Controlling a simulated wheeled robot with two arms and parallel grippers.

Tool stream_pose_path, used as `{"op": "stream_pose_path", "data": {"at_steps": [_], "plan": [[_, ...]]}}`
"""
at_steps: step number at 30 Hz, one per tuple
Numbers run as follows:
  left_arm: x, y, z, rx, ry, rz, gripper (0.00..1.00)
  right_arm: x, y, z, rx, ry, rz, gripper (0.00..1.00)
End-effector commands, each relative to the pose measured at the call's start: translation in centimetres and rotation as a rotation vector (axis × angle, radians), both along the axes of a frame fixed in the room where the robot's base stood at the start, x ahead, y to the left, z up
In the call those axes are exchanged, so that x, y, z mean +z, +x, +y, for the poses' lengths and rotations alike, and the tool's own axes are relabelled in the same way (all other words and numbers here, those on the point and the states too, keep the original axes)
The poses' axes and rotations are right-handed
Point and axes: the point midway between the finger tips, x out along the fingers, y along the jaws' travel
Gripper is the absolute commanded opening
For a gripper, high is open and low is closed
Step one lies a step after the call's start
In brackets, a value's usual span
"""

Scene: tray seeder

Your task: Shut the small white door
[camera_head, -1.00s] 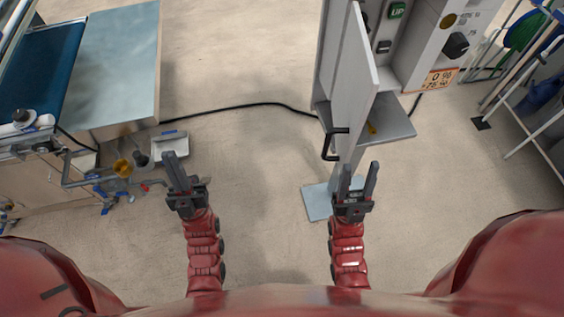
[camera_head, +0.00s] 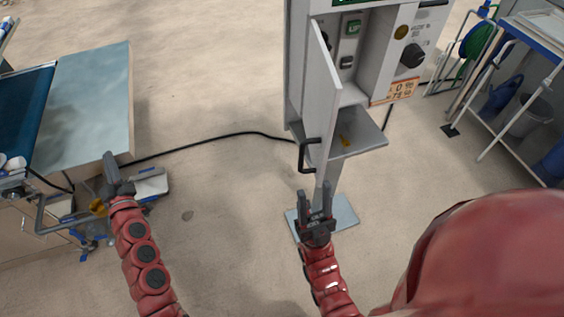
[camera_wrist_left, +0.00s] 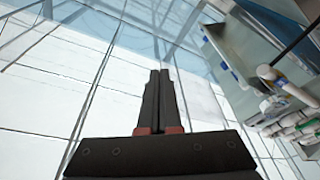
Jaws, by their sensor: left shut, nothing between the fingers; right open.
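The small white door (camera_head: 321,95) stands open, swung out toward me from the left side of the grey-white control box (camera_head: 299,62). Its black bar handle (camera_head: 305,157) is at the lower front of the door. My right gripper (camera_head: 316,199) is open and empty, below and close in the picture to the handle, apart from it. My left gripper (camera_head: 110,168) is at the left, near the conveyor bench and far from the door. In the left wrist view its fingers (camera_wrist_left: 159,80) are together with nothing between them.
The box has a green button (camera_head: 353,28), a black knob (camera_head: 412,56) and a shelf (camera_head: 357,133) under it. It stands on a post with a flat foot plate (camera_head: 343,211). A black cable (camera_head: 215,137) crosses the floor. A bench (camera_head: 90,105) is left; a rack (camera_head: 515,85) is right.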

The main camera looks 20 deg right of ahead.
Motion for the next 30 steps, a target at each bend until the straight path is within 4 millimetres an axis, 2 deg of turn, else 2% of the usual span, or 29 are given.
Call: {"op": "stream_pose_path", "data": {"at_steps": [1, 3, 5, 7, 10, 13, 15, 18, 21, 26, 30], "plan": [[0.3, 1.2, -1.8, -0.103, -0.030, 0.025, 0.00, -0.4, 0.0, 0.0, 0.000, 0.000, 0.000, 0.47], [1.2, 2.3, -5.5, -0.282, -0.054, 0.055, 0.00, -0.6, 0.0, 0.0, 0.000, 0.000, 0.000, 0.47], [2.7, 2.3, -9.0, -0.448, -0.053, 0.061, 0.00, -0.8, 0.0, 0.0, 0.000, 0.000, 0.000, 0.47], [4.9, 1.2, -13.3, -0.650, -0.024, 0.049, 0.00, -1.1, 0.0, 0.0, 0.000, 0.000, 0.000, 0.47], [8.4, -2.5, -18.8, -0.939, 0.072, 0.000, 0.00, -1.4, 0.0, 0.0, 0.000, 0.000, 0.000, 0.47], [11.0, -8.2, -22.9, -1.209, 0.222, -0.069, 0.00, -1.7, 0.0, 0.0, 0.000, 0.000, 0.000, 0.47], [11.9, -12.4, -24.7, -1.363, 0.342, -0.119, 0.00, -1.9, 0.0, 0.0, 0.000, 0.000, 0.000, 0.47], [12.1, -17.3, -25.9, -1.528, 0.492, -0.176, 0.00, -2.1, 0.0, 0.0, 0.000, 0.000, 0.000, 0.47], [11.8, -20.4, -26.3, -1.624, 0.594, -0.212, 0.00, -2.1, 0.0, 0.0, 0.000, 0.000, 0.000, 0.47], [11.7, -21.9, -26.9, -1.671, 0.646, -0.231, 0.00, -1.8, 0.0, 0.0, 0.000, 0.000, 0.000, 0.47], [11.8, -22.0, -28.8, -1.675, 0.642, -0.231, 0.00, -1.0, 0.0, 0.0, 0.000, 0.000, 0.000, 0.47]]}}
